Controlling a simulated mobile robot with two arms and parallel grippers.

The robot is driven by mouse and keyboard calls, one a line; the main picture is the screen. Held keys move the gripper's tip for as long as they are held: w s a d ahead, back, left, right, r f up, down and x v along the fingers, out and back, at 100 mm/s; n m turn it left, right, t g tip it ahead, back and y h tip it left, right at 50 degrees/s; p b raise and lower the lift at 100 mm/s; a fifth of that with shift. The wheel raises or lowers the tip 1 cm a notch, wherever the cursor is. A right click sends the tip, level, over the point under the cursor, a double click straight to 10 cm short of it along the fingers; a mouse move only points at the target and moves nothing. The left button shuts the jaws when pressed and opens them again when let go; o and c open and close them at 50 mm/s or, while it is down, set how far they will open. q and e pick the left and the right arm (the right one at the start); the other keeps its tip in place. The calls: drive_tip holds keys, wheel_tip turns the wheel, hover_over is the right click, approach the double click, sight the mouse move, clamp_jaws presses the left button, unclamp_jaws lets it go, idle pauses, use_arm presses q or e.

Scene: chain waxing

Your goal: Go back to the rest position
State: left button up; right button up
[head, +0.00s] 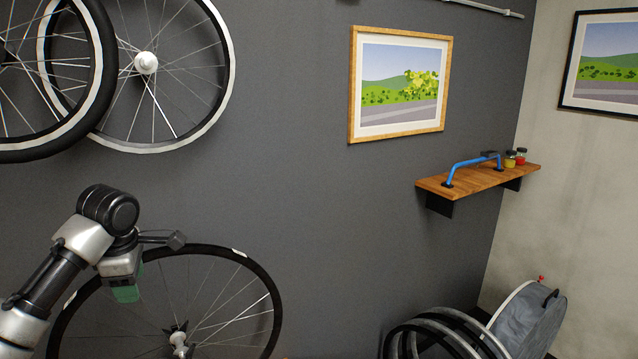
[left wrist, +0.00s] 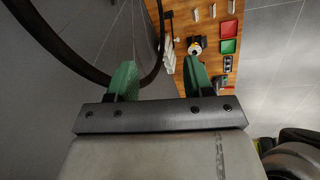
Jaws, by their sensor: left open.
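My left gripper (head: 126,292) is at the lower left of the head view, with its green fingers pointing down. It is in front of the lower wheel as seen from the head. In the left wrist view the gripper (left wrist: 160,72) has its two green fingers wide apart with nothing between them. My right gripper is not in view.
A wheel (head: 272,290) stands low against the grey wall, and wheels hang above it. A wooden board (left wrist: 188,14) with tools, a red tray (left wrist: 229,30) and a green tray (left wrist: 229,46) shows in the wrist view. A small shelf (head: 462,184) is on the right.

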use_arm(q)
drive_tip(key=s+d+f+m+h, duration=0.1)
drive_tip(key=s+d+f+m, duration=0.55)
drive_tip(key=f, duration=0.45)
drive_tip(key=s+d+f+m+h, duration=0.1)
drive_tip(key=s+d+f+m, duration=0.6)
drive_tip(key=f, duration=0.4)
drive_tip(key=s+d+f+m+t, duration=0.1)
drive_tip(key=s+f+m+t, duration=0.15)
drive_tip(key=s+m, duration=1.3)
drive_tip(key=s+f+n+g+b, duration=0.1)
drive_tip(key=s+f+n+b, duration=0.25)
drive_tip(key=f, duration=1.45)
drive_tip(key=s+f+n+g+b, duration=0.1)
drive_tip(key=s+f+n+b, duration=0.2)
drive_tip(key=f, duration=1.4)
drive_tip(key=s+a+f+b, duration=0.1)
drive_tip(key=s+f+b, duration=0.2)
drive_tip(key=s+f, duration=0.5)
drive_tip(key=s+a+f+m+g+b, duration=0.1)
drive_tip(key=s+a+f+b, duration=0.1)
drive_tip(key=s+f, duration=0.6)
wheel_tip(320, 180, down, 5)
drive_tip(key=shift+r+y+b, duration=0.1)
drive_tip(key=shift+y+b, duration=0.2)
drive_tip(key=shift+b, duration=0.55)
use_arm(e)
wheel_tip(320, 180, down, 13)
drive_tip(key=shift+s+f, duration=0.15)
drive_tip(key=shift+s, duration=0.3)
